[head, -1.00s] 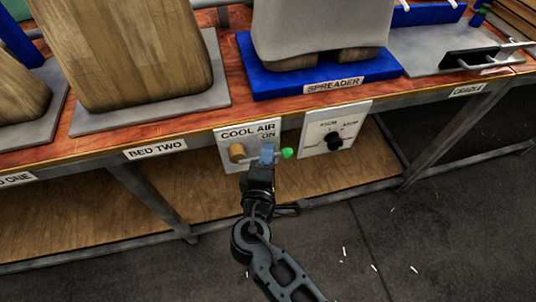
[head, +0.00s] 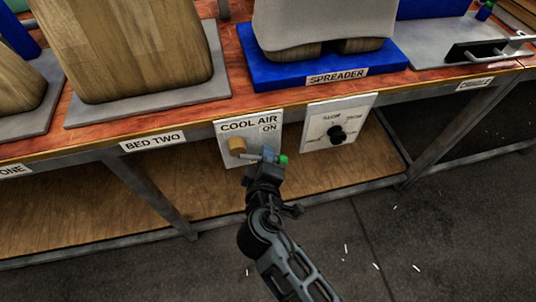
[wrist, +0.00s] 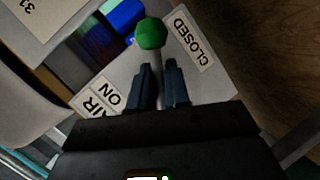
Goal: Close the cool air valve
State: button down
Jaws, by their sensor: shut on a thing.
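The cool air valve has a white panel (head: 228,158) on the table's front edge, with a brass hub (head: 237,146) and a lever ending in a green ball knob (head: 283,159). The lever points right and slightly down from the hub. My gripper (head: 269,153) is shut on the lever between hub and knob. In the wrist view my gripper's (wrist: 158,68) two fingers lie either side of the lever, with the green knob (wrist: 151,33) just beyond the tips. A CLOSED label (wrist: 188,38) and an ON label (wrist: 109,96) show there. The CLOSED label is hidden in the head view.
A second white panel with a black dial (head: 337,133) is just right of the valve. The table (head: 235,104) overhangs a lower wooden shelf (head: 110,207). A blue spreader base (head: 262,77) sits above. Open floor (head: 420,230) lies at the lower right.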

jog(key=shift+s+a+f+m+g+y+b, duration=0.35)
jog(key=shift+a+f+m+y, duration=0.25)
jog(key=shift+a+m+y, duration=0.55)
jog(key=shift+s+a+f+m+g+y+b, duration=0.25)
jog(key=shift+a+f+m+y+b, duration=0.35)
jog(key=shift+m, duration=0.9)
jog(key=shift+s+a+f+m+g+y+b, duration=0.35)
jog(key=shift+a+f+m+y, duration=0.3)
jog(key=shift+a+m+y, duration=0.6)
jog(key=c, duration=1.2)
grip_release()
jog(key=shift+w, duration=0.1)
jog(key=shift+o, duration=0.2)
jog(key=shift+d, duration=0.1)
jog(key=p+v, duration=0.1)
jog(key=v, duration=0.6)
jog(key=shift+s+d+r, duration=0.15)
jog(key=shift+s+r, duration=0.05)
jog(key=shift+s, duration=0.1)
